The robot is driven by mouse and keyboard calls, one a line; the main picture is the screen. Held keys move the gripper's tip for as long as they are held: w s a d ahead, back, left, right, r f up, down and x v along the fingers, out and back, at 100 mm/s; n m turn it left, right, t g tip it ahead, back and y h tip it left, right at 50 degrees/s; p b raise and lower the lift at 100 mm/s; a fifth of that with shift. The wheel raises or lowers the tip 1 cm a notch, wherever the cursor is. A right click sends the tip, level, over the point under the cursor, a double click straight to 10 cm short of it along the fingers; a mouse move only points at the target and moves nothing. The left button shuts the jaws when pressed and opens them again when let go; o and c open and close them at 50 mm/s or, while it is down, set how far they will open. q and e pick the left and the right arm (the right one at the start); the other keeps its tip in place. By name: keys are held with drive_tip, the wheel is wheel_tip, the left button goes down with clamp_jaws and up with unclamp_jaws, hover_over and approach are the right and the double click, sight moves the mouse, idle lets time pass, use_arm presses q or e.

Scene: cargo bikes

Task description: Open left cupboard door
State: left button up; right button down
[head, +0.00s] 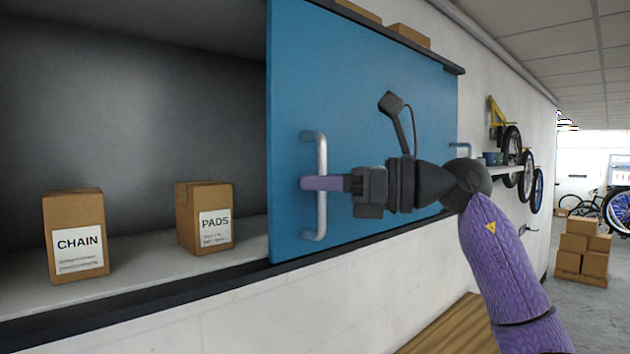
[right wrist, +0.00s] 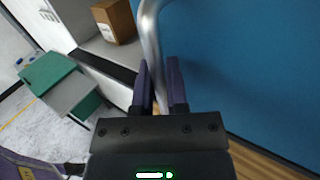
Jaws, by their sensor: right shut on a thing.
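The blue left cupboard door (head: 375,120) stands in the right part of the cupboard, and the left part of the opening is uncovered. Its silver bar handle (head: 320,220) is upright near the door's left edge. My right gripper (head: 322,183) is shut on this handle at about mid-height. In the right wrist view, the silver handle (right wrist: 152,45) passes between the two purple fingers (right wrist: 160,88), with the blue door (right wrist: 240,70) to the right. My left gripper is not in view.
A CHAIN box (head: 75,235) and a PADS box (head: 205,218) stand on the cupboard's shelf (head: 140,268). A wooden surface (head: 455,330) is below. Stacked cartons (head: 583,250) stand on the floor at right.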

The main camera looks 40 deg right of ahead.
drive_tip(key=c, duration=1)
unclamp_jaws()
drive_tip(key=shift+s+d+f, duration=0.1)
drive_tip(key=shift+s, duration=0.1)
drive_tip(key=b+v, duration=0.3)
drive_tip(key=v, duration=0.6)
drive_tip(key=shift+s+d, duration=0.1)
drive_tip(key=shift+s, duration=0.1)
